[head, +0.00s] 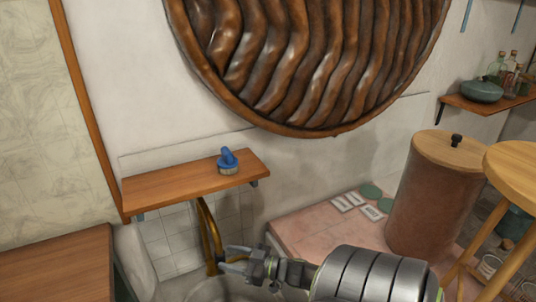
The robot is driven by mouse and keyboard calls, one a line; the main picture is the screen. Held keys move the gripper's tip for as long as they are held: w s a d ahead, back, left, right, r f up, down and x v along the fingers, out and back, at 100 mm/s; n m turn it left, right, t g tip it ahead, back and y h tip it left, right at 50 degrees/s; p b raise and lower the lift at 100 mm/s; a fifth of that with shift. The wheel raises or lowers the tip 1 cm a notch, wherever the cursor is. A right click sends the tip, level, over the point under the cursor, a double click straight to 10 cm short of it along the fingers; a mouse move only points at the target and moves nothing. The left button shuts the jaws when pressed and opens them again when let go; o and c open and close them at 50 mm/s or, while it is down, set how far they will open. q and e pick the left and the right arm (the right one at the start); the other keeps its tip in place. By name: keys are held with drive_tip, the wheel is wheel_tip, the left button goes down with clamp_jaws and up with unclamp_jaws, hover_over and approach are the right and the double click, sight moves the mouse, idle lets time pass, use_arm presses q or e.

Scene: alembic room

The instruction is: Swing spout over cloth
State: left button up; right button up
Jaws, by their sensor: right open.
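A brass-coloured curved spout (208,232) comes down from beneath the small wooden shelf, in front of white wall tiles. Its lower end is at a round grey basin (232,292), partly cut off by the bottom edge. My right gripper (224,260) reaches in from the right with its jaws open. Its fingertips are right beside the lower part of the spout; I cannot tell whether they touch it. I cannot make out a cloth. My left gripper is out of view.
A blue-handled brush (228,162) stands on the wooden shelf (160,186) above the spout. A pink tiled ledge (312,230) holds small cards and green discs. A large brown lidded drum (420,205) and a wooden stool (515,165) stand right. A wooden counter (55,268) is left.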

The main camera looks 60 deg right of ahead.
drive_tip(key=b+v, duration=0.1)
drive_tip(key=v, duration=1.3)
drive_tip(key=shift+d, duration=0.1)
